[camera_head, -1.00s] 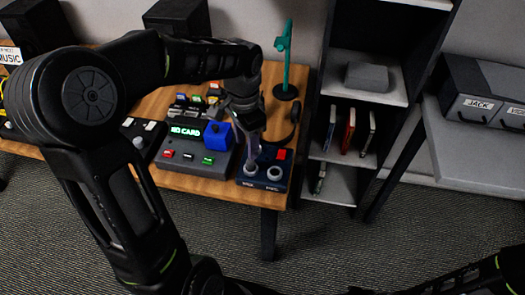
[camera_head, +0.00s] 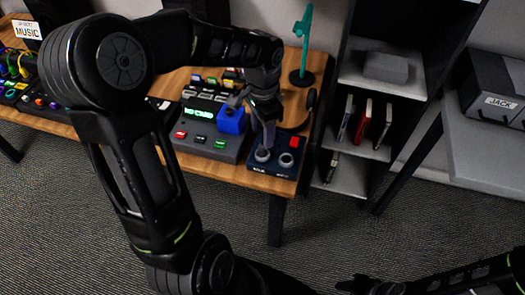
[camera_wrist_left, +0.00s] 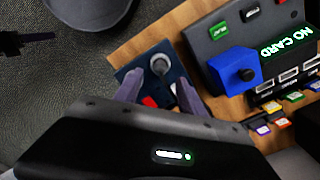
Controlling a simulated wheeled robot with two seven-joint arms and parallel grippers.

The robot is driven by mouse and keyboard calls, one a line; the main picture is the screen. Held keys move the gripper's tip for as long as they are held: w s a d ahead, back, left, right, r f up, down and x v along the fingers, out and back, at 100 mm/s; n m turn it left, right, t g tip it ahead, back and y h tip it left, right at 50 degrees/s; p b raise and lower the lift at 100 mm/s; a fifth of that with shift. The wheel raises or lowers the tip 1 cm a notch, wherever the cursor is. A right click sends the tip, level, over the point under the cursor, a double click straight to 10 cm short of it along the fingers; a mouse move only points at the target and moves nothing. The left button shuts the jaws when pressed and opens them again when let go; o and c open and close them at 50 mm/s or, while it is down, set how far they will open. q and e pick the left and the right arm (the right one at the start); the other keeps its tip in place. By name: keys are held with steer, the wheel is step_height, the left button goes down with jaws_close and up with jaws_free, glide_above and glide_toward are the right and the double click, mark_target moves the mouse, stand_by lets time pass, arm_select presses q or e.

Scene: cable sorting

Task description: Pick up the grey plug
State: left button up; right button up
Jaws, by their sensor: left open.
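Two grey round plug-like pieces stand on a small dark blue box (camera_head: 264,173) at the table's front right corner. In the head view one grey piece (camera_head: 262,155) is at the left and the other (camera_head: 286,160) at the right. My left gripper (camera_head: 266,144) points down over the box, close to the left piece. In the left wrist view its fingers (camera_wrist_left: 160,80) are open, with a grey round piece (camera_wrist_left: 160,63) between and just beyond the tips. I cannot tell whether they touch it. My right gripper (camera_head: 362,284) is at the bottom edge, its jaws unclear.
A grey console with a NO CARD display (camera_head: 208,136) and a blue block (camera_head: 231,120) stand close left of the box. A teal stand (camera_head: 303,50) is behind. A dark shelf with books (camera_head: 363,122) is at the right. The floor in front is clear.

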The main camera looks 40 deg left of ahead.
mark_target(262, 146)
arm_select(q)
steer(key=shift+f, duration=0.1)
step_height(262, 146, down, 5)
steer(key=shift+p, duration=0.3)
steer(key=shift+c, duration=0.5)
jaws_close()
stand_by(0.5)
